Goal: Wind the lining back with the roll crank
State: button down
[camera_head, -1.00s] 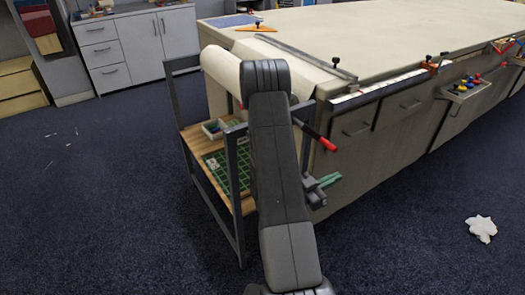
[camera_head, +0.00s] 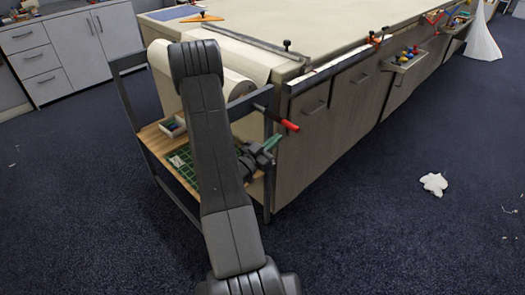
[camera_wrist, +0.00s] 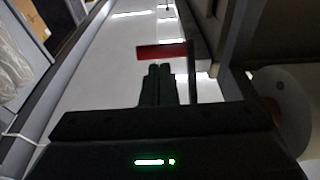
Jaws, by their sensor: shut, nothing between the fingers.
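The roll crank has a red handle (camera_head: 288,125) on a dark arm, at the table's near corner. The handle also shows in the wrist view (camera_wrist: 160,52), lying crosswise just past my fingertips. The cream lining roll (camera_head: 238,86) sits in the dark frame at the table's end, partly hidden behind my arm. Lining cloth (camera_head: 160,75) hangs down at its left. My gripper (camera_head: 272,142) is just below and left of the red handle; in the wrist view its fingers (camera_wrist: 157,68) are together and empty. I cannot tell whether they touch the handle.
The long cloth table (camera_head: 330,22) with drawers runs back to the right. The frame's wooden shelf (camera_head: 152,134) holds a green cutting mat (camera_head: 184,165) and a small tray (camera_head: 172,127). A white scrap (camera_head: 434,184) lies on the open carpet at right. Grey cabinets (camera_head: 70,45) stand behind.

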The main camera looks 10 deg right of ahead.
aim_at(289, 125)
jog(key=shift+x, duration=2.05)
jog(key=shift+w+d+b, duration=0.1)
jog(key=shift+b, duration=0.25)
jog(key=b+x, duration=0.2)
jog(key=b, duration=0.1)
jog(key=shift+r, duration=0.1)
jog(key=shift+d+r+t+h+b, duration=0.15)
jog(key=shift+t+h+b, duration=0.2)
jog(key=shift+b, duration=0.25)
jog(key=shift+w+d+r+h+b, duration=0.15)
jog(key=shift+w+r+h+b, duration=0.15)
jog(key=shift+b, duration=0.2)
jog(key=r+b, duration=0.1)
jog(key=d+r+b, duration=0.1)
jog(key=r+b, duration=0.1)
jog(key=shift+w+d, duration=0.2)
jog(key=shift+w, duration=0.2)
jog(key=shift+w+d+r+t+h+b, duration=0.15)
jog(key=shift+r+t+h+b, duration=0.2)
jog(key=shift+t+h+b, duration=0.25)
jog(key=shift+r+b, duration=0.7)
jog(key=shift+r, duration=0.15)
